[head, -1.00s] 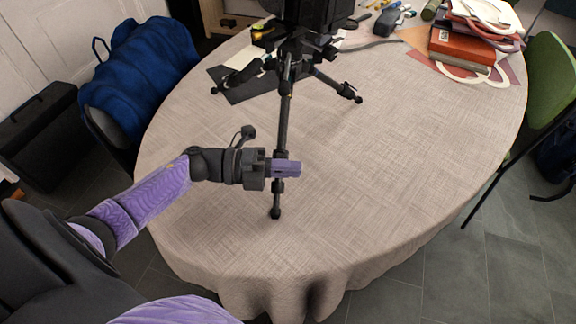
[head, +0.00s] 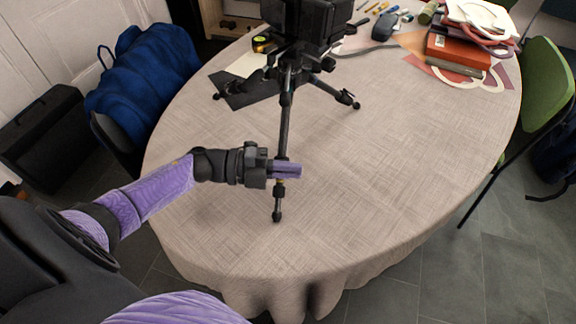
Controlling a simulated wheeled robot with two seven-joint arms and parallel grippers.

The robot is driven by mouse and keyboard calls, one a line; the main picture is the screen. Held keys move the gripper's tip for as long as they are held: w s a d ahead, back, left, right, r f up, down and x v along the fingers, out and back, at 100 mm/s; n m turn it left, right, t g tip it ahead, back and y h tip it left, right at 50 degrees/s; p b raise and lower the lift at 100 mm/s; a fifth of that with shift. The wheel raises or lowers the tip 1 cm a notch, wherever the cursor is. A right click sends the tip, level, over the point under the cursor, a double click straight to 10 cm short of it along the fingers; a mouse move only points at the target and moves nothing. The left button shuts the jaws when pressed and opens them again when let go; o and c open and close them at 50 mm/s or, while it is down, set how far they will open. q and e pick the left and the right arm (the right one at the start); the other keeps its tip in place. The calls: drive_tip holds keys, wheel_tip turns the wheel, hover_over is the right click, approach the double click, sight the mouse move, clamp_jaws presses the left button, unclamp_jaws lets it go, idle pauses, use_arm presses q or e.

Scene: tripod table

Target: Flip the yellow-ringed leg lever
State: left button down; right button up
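A black tripod (head: 285,118) stands on the table with a dark camera-like body (head: 305,20) on top. Its front leg comes down toward me and ends in a foot (head: 277,215) on the cloth. A small yellowish band (head: 280,181) shows on this leg just below my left gripper's fingers; the lever itself is not clear. My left gripper (head: 286,170) reaches in from the left, its purple fingers crossing in front of the lower front leg. The fingers overlap, so the gap between them is hidden. My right gripper is out of view.
The round table (head: 400,165) has a beige cloth, clear right of the tripod. Books (head: 455,55) and small tools lie at the back right. A green chair (head: 548,85) and a blue bag (head: 145,75) stand beside the table.

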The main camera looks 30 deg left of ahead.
use_arm(q)
drive_tip(key=n+p, duration=0.1)
drive_tip(key=n, duration=0.2)
drive_tip(key=w+r+n, duration=0.1)
drive_tip(key=n, duration=0.1)
drive_tip(key=a+r+n+p, duration=0.1)
drive_tip(key=n, duration=0.2)
drive_tip(key=shift+w+n+p, duration=0.3)
drive_tip(key=shift+w, duration=0.05)
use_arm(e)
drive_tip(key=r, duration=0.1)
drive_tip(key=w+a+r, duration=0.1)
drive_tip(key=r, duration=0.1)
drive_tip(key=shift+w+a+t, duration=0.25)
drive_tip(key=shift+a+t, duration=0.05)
use_arm(q)
drive_tip(key=shift+r, duration=0.1)
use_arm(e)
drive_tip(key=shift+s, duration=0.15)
use_arm(q)
drive_tip(key=c, duration=0.8)
unclamp_jaws()
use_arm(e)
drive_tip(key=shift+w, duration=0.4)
